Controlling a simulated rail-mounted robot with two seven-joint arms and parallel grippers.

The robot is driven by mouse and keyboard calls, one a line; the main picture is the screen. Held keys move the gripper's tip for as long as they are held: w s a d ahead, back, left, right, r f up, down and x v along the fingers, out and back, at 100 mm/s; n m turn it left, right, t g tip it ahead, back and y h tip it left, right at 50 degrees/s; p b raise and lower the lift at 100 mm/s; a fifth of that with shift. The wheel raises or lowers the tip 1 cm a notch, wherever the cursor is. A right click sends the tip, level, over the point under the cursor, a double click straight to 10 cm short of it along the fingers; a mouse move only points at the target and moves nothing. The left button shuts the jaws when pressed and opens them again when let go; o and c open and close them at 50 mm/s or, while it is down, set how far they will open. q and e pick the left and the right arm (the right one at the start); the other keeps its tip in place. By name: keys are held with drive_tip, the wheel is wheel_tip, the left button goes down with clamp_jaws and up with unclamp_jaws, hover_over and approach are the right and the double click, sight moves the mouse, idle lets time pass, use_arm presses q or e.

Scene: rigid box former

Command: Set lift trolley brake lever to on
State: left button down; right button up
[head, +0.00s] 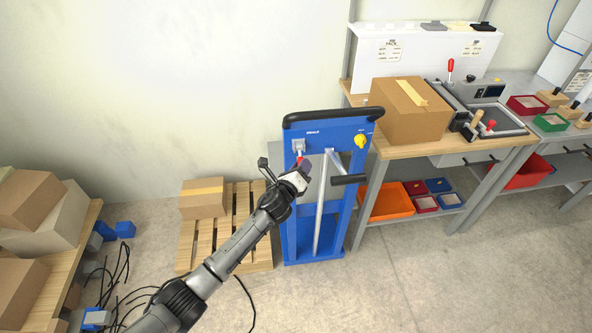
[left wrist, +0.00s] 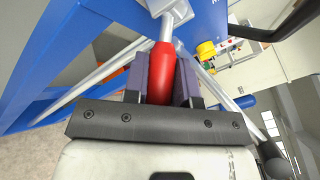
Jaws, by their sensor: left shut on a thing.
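The blue lift trolley (head: 290,218) stands upright in the middle of the head view, with a black push bar across its top. The brake lever (left wrist: 163,72) has a red grip and a pale metal shaft that runs up to a light grey mount (head: 298,146) on the blue panel. My left gripper (head: 303,167) is at the lever, and in the left wrist view its purple-grey fingers (left wrist: 161,80) are shut around the red grip. In the head view the gripper hides most of the grip. My right gripper is not in view.
A yellow knob (head: 361,141) and a black-handled crank (head: 349,179) are on the trolley to the right of the lever. A pallet (head: 237,222) with a carton (head: 203,197) is at left. A workbench (head: 400,150) with a large carton (head: 410,110) stands close at right.

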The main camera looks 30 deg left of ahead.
use_arm(q)
drive_tip(key=shift+f, duration=0.1)
drive_tip(key=c, duration=0.9)
unclamp_jaws()
drive_tip(key=s+p, duration=0.2)
drive_tip(key=s, duration=1.1)
drive_tip(key=shift+s+d+p, duration=0.1)
drive_tip(key=shift+s+p, duration=0.2)
drive_tip(key=shift+s, duration=0.1)
